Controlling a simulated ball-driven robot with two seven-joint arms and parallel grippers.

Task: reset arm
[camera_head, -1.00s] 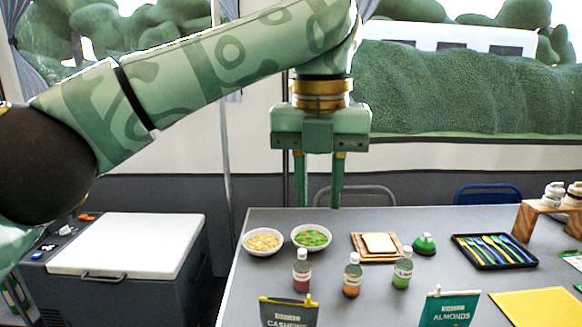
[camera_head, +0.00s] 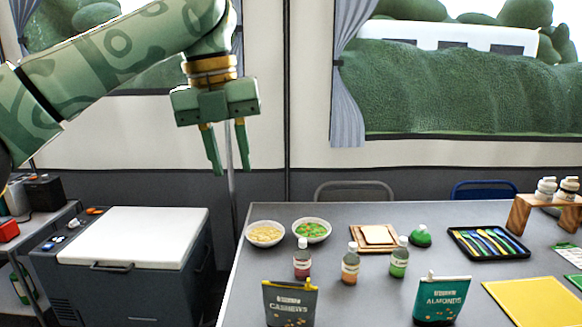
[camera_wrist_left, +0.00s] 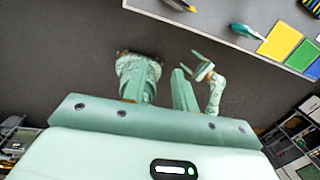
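My left gripper (camera_head: 232,168) hangs in the air at the upper left of the head view, above and behind the table's left end. Its two fingers point down, stand apart and hold nothing. In the left wrist view, a patterned green arm that looks like my right one shows over the dark floor. Its small gripper (camera_wrist_left: 194,62) has two prongs apart with nothing seen between them. My right arm is not in the head view.
The grey table (camera_head: 250,285) carries bowls, bottles, a cashews bag (camera_head: 290,303), an almonds bag (camera_head: 441,298) and a cutlery tray (camera_head: 488,257). A white-lidded cooler (camera_head: 135,238) stands left of the table. The air below my left gripper is clear.

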